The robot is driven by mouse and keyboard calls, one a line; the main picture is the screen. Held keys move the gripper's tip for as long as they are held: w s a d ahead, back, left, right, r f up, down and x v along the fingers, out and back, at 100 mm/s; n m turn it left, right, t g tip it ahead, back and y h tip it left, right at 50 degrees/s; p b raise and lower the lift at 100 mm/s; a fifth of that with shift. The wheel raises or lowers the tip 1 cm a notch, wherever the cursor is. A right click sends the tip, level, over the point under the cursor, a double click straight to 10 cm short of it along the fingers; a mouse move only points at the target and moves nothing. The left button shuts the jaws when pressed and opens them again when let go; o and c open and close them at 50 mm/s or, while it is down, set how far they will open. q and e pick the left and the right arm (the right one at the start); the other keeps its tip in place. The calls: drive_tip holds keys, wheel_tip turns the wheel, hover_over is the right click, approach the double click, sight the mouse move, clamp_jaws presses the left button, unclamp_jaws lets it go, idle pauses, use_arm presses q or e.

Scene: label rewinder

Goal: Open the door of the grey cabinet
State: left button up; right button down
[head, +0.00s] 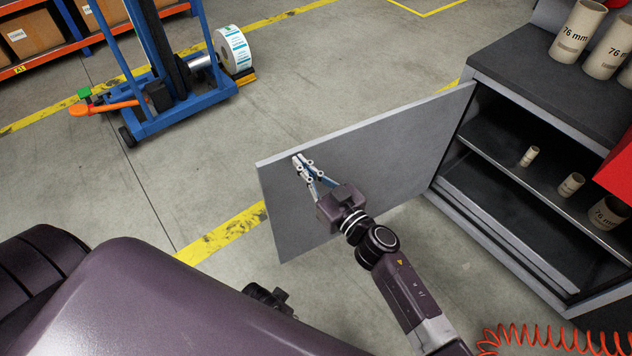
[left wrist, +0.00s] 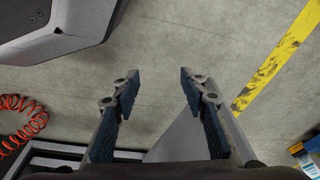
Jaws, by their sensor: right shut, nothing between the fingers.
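The grey cabinet (head: 545,215) stands at the right in the head view, with its inside and shelves exposed. Its door (head: 375,150) stands swung wide out from the far side of the opening, inner face towards me. My right gripper (head: 303,161) is shut and empty, in front of that inner face near the door's free edge. I cannot tell whether its fingertips touch the panel. In the left wrist view my left gripper (left wrist: 158,78) is open and empty above the floor. A grey panel (left wrist: 180,135), likely the door, shows partly hidden behind its right finger.
Cardboard cores (head: 576,32) stand on the cabinet top, and smaller cores (head: 571,185) stand inside. A red coiled hose (head: 540,342) lies at the lower right.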

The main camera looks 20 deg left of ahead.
use_arm(q)
drive_tip(key=shift+w+r, duration=0.2)
drive_tip(key=shift+r, duration=0.3)
drive_tip(key=shift+w+r, duration=0.2)
drive_tip(key=shift+r, duration=0.3)
use_arm(e)
drive_tip(key=shift+w+a+t, duration=0.3)
drive_tip(key=shift+w+a, duration=0.4)
drive_tip(key=shift+a, duration=0.3)
drive_tip(key=shift+d, duration=0.1)
